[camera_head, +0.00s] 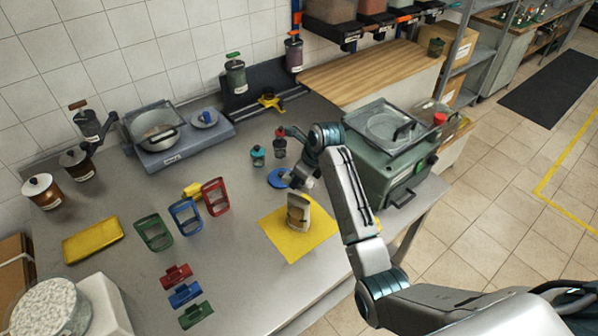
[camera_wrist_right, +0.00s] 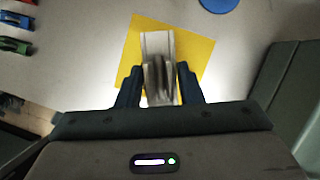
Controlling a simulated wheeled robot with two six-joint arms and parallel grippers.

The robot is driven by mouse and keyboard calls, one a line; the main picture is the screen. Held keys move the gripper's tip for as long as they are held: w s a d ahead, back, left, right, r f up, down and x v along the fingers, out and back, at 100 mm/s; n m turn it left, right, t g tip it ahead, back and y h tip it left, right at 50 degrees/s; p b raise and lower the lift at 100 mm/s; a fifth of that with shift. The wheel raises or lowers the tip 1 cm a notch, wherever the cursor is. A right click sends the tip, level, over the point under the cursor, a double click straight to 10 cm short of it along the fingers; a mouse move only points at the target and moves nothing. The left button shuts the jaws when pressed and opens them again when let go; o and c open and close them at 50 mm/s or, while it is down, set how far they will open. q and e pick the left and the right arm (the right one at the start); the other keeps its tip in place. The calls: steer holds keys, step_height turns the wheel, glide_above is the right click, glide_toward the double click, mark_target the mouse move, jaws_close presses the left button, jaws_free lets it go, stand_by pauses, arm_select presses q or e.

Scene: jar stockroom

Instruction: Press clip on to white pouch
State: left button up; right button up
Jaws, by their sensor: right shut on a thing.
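The white pouch (camera_head: 299,213) is pale with a greyish-brown middle. It is on the yellow mat (camera_head: 269,232) and also shows in the right wrist view (camera_wrist_right: 157,42). My right gripper (camera_head: 301,184) is right at the pouch's upper end. In the wrist view its two dark fingers (camera_wrist_right: 158,84) are closed on a greyish ribbed piece in front of the pouch. I cannot tell whether this is a clip or part of the pouch. Red (camera_head: 176,275), blue (camera_head: 185,294) and green (camera_head: 195,315) clips lie at the front. My left gripper is not in view.
Green (camera_head: 154,233), blue (camera_head: 186,216) and red (camera_head: 215,197) pouches are left of the mat. A blue disc (camera_head: 280,178) and two small bottles stand behind it. A green-grey machine (camera_head: 385,165) is at the right. Bare tabletop lies between clips and mat.

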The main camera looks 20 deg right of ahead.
mark_target(297, 198)
steer(key=shift+s+f, duration=0.15)
steer(key=shift+f, duration=2.8)
steer(key=shift+f, duration=0.95)
stand_by(0.4)
steer(key=o, duration=1)
steer(key=shift+o, duration=0.6)
steer(key=o, duration=0.4)
steer(key=shift+r, duration=3.5)
